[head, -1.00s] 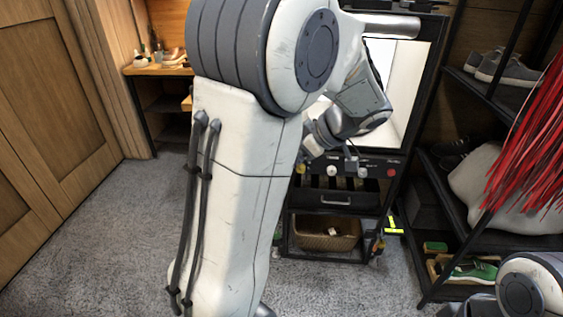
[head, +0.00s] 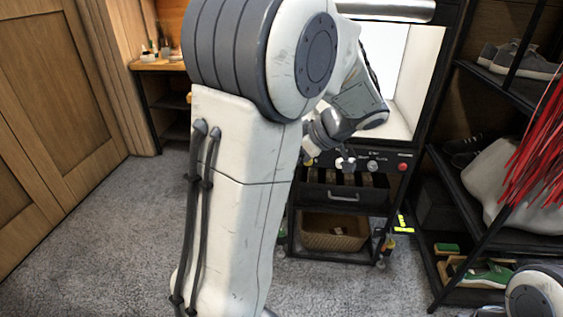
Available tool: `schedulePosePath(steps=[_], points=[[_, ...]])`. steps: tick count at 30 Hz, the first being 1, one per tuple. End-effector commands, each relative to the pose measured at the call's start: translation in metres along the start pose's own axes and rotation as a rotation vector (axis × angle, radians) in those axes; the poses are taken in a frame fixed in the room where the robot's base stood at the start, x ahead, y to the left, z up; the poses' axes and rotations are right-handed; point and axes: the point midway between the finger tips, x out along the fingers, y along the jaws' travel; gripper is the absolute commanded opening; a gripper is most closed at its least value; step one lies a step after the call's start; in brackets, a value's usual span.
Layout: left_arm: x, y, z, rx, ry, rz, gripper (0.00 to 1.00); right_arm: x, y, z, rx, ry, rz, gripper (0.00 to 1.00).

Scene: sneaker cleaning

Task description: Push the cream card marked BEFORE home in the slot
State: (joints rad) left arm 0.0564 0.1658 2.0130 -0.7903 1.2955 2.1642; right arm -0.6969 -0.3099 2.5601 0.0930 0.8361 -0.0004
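I cannot make out the cream card marked BEFORE or its slot in the head view. My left arm fills the middle of the picture. Its wrist bends back behind the upper arm, in front of the dark cabinet (head: 440,75) with the bright white interior. The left gripper's fingers are hidden there, so I cannot see whether they hold anything. Only a grey and white link of my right arm shows at the bottom right corner, and its gripper is out of the picture.
The cabinet has a control panel with a red button (head: 403,167), a drawer (head: 343,196) and a wicker basket (head: 334,231) below. A shoe rack (head: 462,200) with red strands before it stands right. A wooden bench (head: 158,66) is back left. Grey carpet (head: 95,230) lies clear at left.

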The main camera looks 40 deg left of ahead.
Motion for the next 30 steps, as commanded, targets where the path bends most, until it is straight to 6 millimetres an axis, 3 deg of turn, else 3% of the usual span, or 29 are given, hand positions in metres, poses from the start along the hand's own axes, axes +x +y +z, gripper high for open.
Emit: schedulePosePath(steps=[30], points=[[-0.0005,-0.0001,-0.0005,-0.001,0.000,0.000,0.38,0.0048,0.0003,0.0002,0.000,0.000,0.000,0.42]])
